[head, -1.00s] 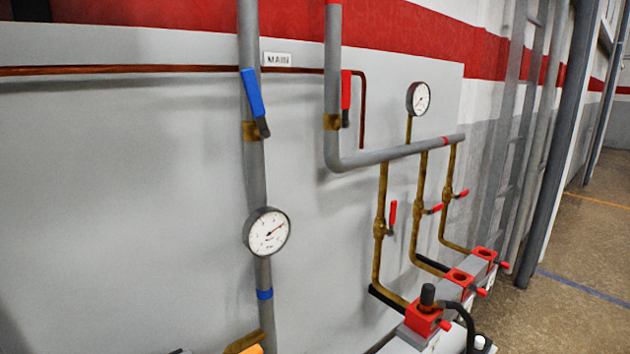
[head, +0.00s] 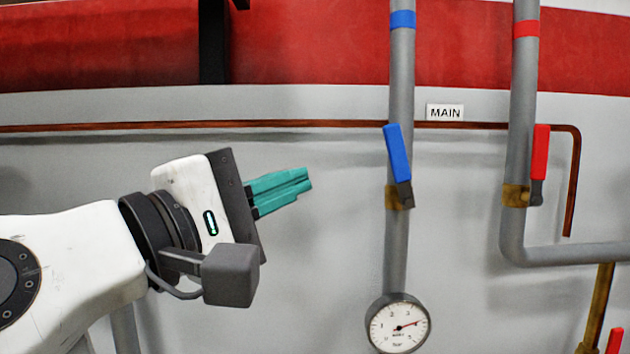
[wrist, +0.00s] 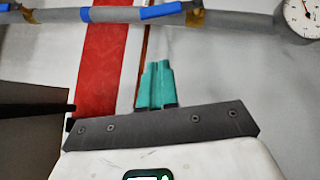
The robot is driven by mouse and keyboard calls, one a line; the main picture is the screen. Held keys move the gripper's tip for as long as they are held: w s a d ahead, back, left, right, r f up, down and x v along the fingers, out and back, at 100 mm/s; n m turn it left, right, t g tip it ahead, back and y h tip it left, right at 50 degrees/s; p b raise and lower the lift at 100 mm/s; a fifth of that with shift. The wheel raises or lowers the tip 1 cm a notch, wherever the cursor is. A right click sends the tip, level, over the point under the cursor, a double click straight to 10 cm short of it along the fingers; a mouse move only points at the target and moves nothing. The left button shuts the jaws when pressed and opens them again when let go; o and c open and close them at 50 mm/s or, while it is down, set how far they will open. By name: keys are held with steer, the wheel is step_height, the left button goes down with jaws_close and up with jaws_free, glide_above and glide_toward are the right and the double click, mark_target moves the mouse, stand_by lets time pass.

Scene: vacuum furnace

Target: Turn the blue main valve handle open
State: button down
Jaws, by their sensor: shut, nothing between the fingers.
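The blue main valve handle (head: 398,152) sits on a grey vertical pipe, just left of the MAIN label (head: 445,112). It points up, tilted a little to the left, above a brass valve body (head: 399,196). My gripper (head: 309,179) has teal fingers that are shut and empty. It is left of the handle in the head view, a clear gap away and slightly lower. The fingers (wrist: 155,64) point toward the pipe in the wrist view.
A red valve handle (head: 540,151) is on the pipe to the right. A round gauge (head: 398,323) is on the main pipe below the valve. A thin copper pipe (head: 250,124) runs along the wall. A dark upright bar (head: 213,45) stands at the upper left.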

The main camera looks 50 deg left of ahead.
steer(key=p, duration=0.2)
glide_toward(392, 143)
steer(key=w+a, duration=0.4)
steer(key=shift+w+d+r+p, duration=0.1)
steer(key=shift+w+d+p, duration=0.45)
steer(key=shift+w+d, duration=0.5)
steer(key=shift+w+a, duration=0.1)
steer(key=shift+a, duration=0.05)
steer(key=p, duration=0.1)
steer(key=w+d+r+m+p, duration=0.1)
steer(key=p, duration=0.1)
steer(key=shift+w+d+r+g+h, duration=0.15)
steer(key=shift+w+r+g+h, duration=0.1)
steer(key=shift+r+g+h, duration=0.05)
steer(key=shift+f, duration=0.1)
